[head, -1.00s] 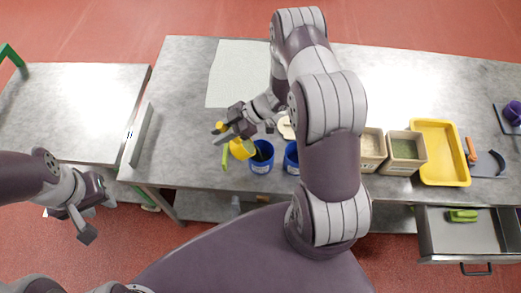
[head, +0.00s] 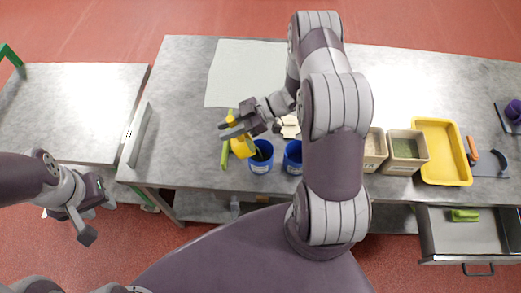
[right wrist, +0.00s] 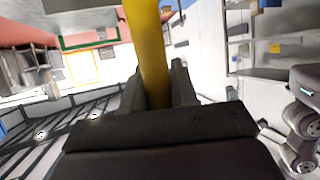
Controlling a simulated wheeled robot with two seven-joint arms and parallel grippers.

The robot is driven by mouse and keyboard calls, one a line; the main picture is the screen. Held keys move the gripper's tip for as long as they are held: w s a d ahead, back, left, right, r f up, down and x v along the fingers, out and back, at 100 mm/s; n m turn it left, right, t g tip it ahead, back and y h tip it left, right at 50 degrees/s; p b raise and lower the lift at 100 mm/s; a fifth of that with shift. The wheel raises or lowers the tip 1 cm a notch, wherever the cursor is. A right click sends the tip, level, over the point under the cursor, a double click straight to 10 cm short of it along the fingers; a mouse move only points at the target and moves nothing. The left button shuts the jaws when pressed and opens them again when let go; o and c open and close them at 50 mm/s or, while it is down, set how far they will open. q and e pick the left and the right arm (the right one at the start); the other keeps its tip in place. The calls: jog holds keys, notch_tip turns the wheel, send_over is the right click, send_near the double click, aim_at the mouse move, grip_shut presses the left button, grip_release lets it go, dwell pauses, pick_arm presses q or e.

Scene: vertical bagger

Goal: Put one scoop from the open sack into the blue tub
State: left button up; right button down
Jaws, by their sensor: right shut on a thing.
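My right gripper (head: 236,128) is shut on a yellow scoop (head: 242,148). The yellow handle also shows between the fingers in the right wrist view (right wrist: 148,55). The scoop's wide part hangs just left of the left blue tub (head: 261,160), close to its rim; I cannot tell whether they touch or what the scoop holds. A second blue tub (head: 292,160) stands to the right, partly behind my arm. Two open beige containers (head: 402,168), perhaps sacks, stand further right, one with greenish contents. My left gripper (head: 90,213) is open and empty at the left.
A green strip (head: 225,155) lies left of the scoop. A yellow tray (head: 440,152) and an orange-handled tool (head: 473,147) are at the right. An open drawer (head: 460,235) juts out at lower right. The left table (head: 75,110) is bare.

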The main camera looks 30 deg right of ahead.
jog(key=shift+d+r+y+b, duration=0.1)
jog(key=shift+d+y+b, duration=0.3)
jog(key=shift+b, duration=0.05)
jog(key=shift+s+d+r, duration=0.1)
jog(key=shift+d+r, duration=0.1)
jog(key=shift+r, duration=0.05)
jog(key=shift+d+f+y+b, duration=0.1)
jog(key=shift+d+y+b, duration=0.15)
jog(key=shift+y+b, duration=0.1)
jog(key=shift+s+d, duration=0.1)
jog(key=shift+d, duration=0.1)
jog(key=shift+d+r+y, duration=0.25)
jog(key=shift+r, duration=0.05)
